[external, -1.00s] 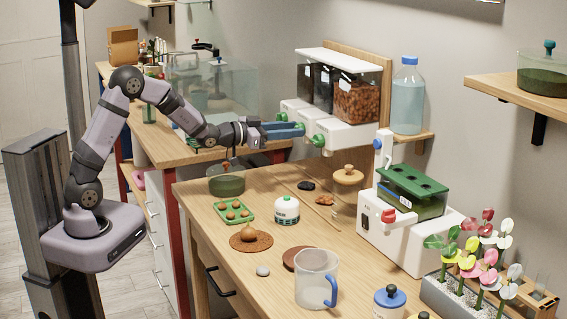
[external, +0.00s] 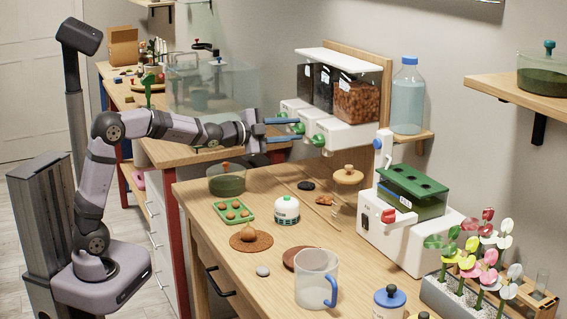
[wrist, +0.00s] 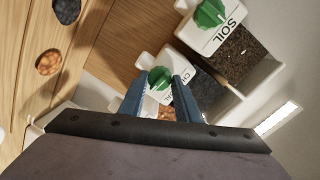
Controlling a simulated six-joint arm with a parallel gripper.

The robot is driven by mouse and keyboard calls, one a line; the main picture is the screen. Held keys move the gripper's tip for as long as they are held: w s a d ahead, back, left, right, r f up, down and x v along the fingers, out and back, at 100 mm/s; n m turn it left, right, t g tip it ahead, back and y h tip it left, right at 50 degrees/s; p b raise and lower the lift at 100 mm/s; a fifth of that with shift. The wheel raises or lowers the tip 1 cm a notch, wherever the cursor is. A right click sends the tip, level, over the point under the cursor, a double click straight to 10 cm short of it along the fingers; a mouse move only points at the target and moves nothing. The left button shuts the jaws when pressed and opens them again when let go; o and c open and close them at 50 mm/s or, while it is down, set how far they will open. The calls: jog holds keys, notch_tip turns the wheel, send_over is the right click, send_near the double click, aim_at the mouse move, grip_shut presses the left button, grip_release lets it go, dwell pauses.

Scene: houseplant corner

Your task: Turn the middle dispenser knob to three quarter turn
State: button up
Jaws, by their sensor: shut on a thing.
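The dispenser (external: 347,134) has a white front with three green knobs below its clear bins. The middle knob (external: 299,128) is at the tips of my gripper (external: 297,129). In the wrist view, the blue fingers (wrist: 163,82) close around this green knob (wrist: 160,77) from both sides; its white block has a partly covered label starting "CH". My gripper is shut on it. Its exact turn angle is hard to read. The soil knob (wrist: 210,12) is free, beside it in the wrist view. The near knob (external: 318,140) is also free.
Below stands a wooden table with a green pot (external: 227,181), a green tray (external: 233,212), a white canister (external: 286,211) and a clear jug (external: 316,278). A blue-capped bottle (external: 407,97) stands right of the dispenser. A glass tank (external: 235,90) is behind my gripper.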

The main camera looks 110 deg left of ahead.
jog(key=m+b, duration=0.3)
jog(key=m, duration=0.1)
jog(key=m+b, duration=0.4)
jog(key=m+y+b, duration=0.1)
jog(key=m+b, duration=0.3)
jog(key=shift+w+d+f, duration=0.1)
jog(key=shift+f, duration=0.15)
jog(key=m+b, duration=0.2)
jog(key=m, duration=0.1)
jog(key=shift+m+y, duration=0.3)
jog(key=shift+m+t+b, duration=0.4)
jog(key=shift+m+b, duration=1.5)
jog(key=shift+m, duration=2.8)
jog(key=shift+m+t+b, duration=0.4)
jog(key=shift+m+b, duration=1.5)
jog(key=shift+m, duration=2.8)
